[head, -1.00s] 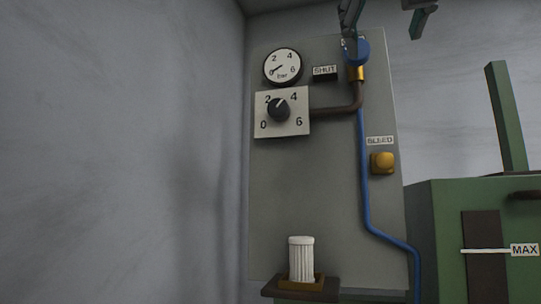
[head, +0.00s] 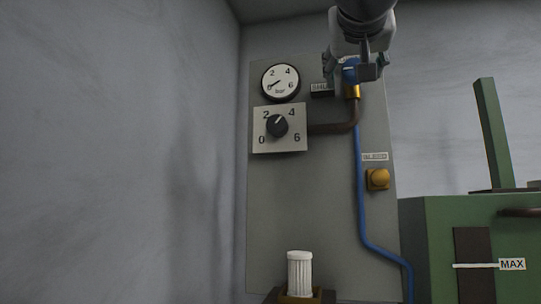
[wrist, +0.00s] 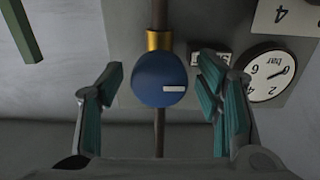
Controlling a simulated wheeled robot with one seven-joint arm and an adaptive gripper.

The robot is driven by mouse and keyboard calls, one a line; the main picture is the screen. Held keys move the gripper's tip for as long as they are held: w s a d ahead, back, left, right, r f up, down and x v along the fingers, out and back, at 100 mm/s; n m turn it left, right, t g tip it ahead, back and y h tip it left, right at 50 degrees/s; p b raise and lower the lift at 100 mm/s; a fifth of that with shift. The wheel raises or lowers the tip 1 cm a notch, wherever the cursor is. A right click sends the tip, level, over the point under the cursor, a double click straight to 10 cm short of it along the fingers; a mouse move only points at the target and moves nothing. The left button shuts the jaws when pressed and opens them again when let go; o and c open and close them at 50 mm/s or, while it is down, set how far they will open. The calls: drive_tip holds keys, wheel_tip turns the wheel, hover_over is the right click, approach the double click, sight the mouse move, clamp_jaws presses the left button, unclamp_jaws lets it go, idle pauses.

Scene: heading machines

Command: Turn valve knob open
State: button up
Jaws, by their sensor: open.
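The valve knob (head: 350,72) is blue and round, above a brass fitting (head: 353,91) on the grey panel. In the wrist view the knob (wrist: 150,82) shows a white mark pointing right in the picture. My gripper (head: 350,74) is at the knob in the head view and partly covers it. In the wrist view my gripper (wrist: 160,74) is open, one finger on each side of the knob, with gaps on both sides. The SHUT label (head: 320,88) is partly hidden by a finger in the head view.
A pressure gauge (head: 281,82) and a black dial on a square plate (head: 296,142) are left of the knob. A brown pipe (head: 330,128) and blue hose (head: 362,190) run from the fitting. A yellow BLEED button (head: 377,179) and a white ribbed cylinder (head: 299,272) are below.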

drive_tip(key=shift+x, duration=0.8)
drive_tip(key=shift+c, duration=0.5)
drive_tip(key=c, duration=1.1)
